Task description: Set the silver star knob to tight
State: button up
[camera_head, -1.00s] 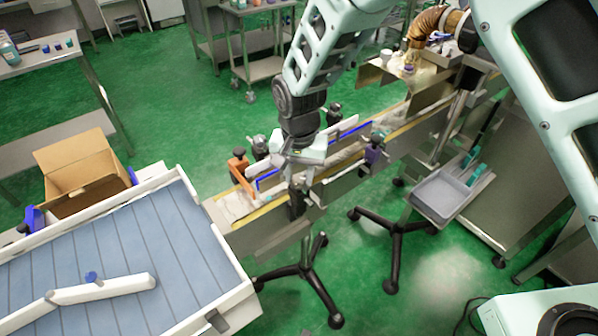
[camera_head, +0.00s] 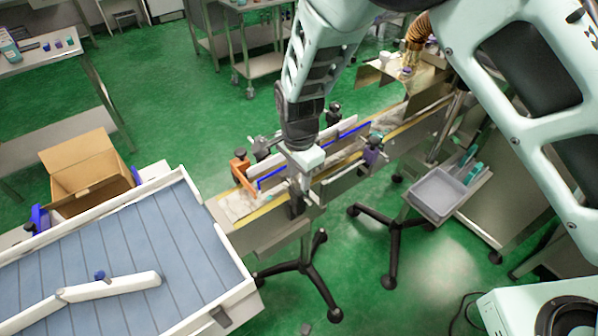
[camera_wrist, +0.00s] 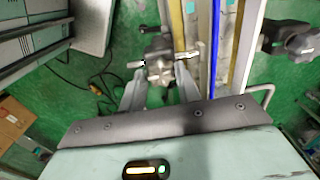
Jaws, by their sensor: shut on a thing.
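The silver star knob (camera_wrist: 158,66) shows in the wrist view between the tips of my gripper (camera_wrist: 160,86), at the side of the conveyor. My gripper is shut on it, one finger on each side. In the head view, my gripper (camera_head: 299,183) points down at the near side of the conveyor (camera_head: 272,236). There the hand and fingers cover most of the knob, and I cannot read its setting.
An orange bracket (camera_head: 241,172) and a purple clamp (camera_head: 371,152) stand close to my gripper along the conveyor. A blue-edged guide rail (camera_head: 270,183) runs beside it. A grey tray (camera_head: 437,194) is to the right. Black stand legs (camera_head: 303,268) are below.

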aim_at(299, 179)
jog(key=shift+w, duration=0.1)
dwell(0.3)
jog(key=o, duration=1)
jog(key=shift+r, duration=0.1)
notch_tip(299, 179, up, 17)
jog(key=b, duration=0.3)
jog(key=shift+r, duration=0.15)
jog(key=s+d+n, duration=0.4)
jog(key=s+n, duration=0.2)
jog(key=s, duration=0.2)
jog(key=s+d+n, duration=0.4)
jog(key=s+n, duration=0.2)
jog(key=s, duration=0.2)
jog(key=s+d+n, duration=0.4)
jog(key=s+n, duration=0.2)
jog(key=s, duration=0.2)
jog(key=shift+s+f+n+y, duration=0.3)
jog(key=shift+s+f+n, duration=0.05)
jog(key=shift+f+n, duration=0.05)
